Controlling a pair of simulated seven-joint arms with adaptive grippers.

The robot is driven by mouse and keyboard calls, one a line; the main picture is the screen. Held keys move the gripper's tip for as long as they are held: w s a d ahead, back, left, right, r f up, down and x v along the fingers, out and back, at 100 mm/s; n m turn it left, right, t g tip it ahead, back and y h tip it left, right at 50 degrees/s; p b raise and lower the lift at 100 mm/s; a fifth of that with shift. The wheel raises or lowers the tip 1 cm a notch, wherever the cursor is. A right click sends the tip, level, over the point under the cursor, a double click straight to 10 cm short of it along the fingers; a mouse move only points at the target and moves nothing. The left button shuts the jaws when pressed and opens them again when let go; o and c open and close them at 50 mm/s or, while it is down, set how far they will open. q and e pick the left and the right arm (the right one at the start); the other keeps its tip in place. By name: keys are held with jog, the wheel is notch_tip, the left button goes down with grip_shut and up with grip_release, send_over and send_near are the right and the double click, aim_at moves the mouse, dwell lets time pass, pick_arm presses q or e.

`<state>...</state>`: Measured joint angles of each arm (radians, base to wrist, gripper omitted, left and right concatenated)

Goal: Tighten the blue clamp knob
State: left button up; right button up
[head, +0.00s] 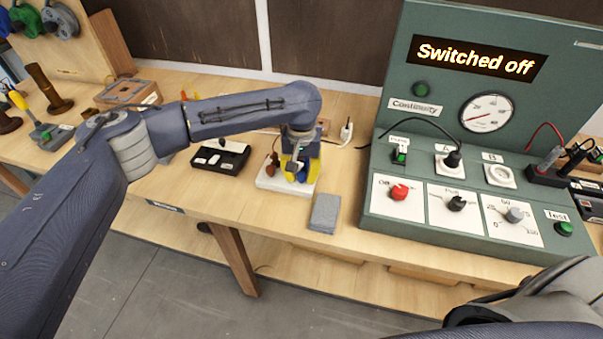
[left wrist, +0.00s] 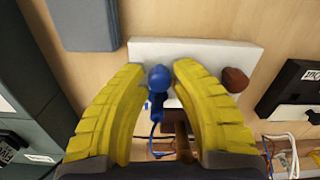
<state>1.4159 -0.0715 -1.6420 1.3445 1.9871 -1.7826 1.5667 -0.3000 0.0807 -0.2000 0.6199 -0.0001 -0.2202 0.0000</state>
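The blue clamp knob (left wrist: 158,77) stands at the edge of a white base block (left wrist: 210,52), with a blue stem below it. In the head view the knob (head: 301,177) is partly hidden by my left gripper (head: 300,168). The gripper points down over the white base (head: 270,182). In the left wrist view the yellow fingertips of my left gripper (left wrist: 160,72) stand on either side of the knob, with only slim gaps showing; contact is not clear. My right gripper is not in view; only part of my right arm shows at the lower right.
A brown knob (left wrist: 235,79) stands on the same base. A grey block (head: 325,213) lies at the table's front edge. A black tray (head: 206,166) is to the left. The green test panel (head: 385,215), reading "Switched off", stands to the right.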

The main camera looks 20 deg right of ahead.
pick_arm(q)
grip_shut()
jog(key=m, duration=0.4)
jog(key=shift+m, duration=0.4)
jog(key=m, duration=0.4)
jog(key=shift+r+m, duration=0.1)
jog(key=shift+m, duration=0.2)
dwell(0.4)
jog(key=o, duration=0.5)
grip_release()
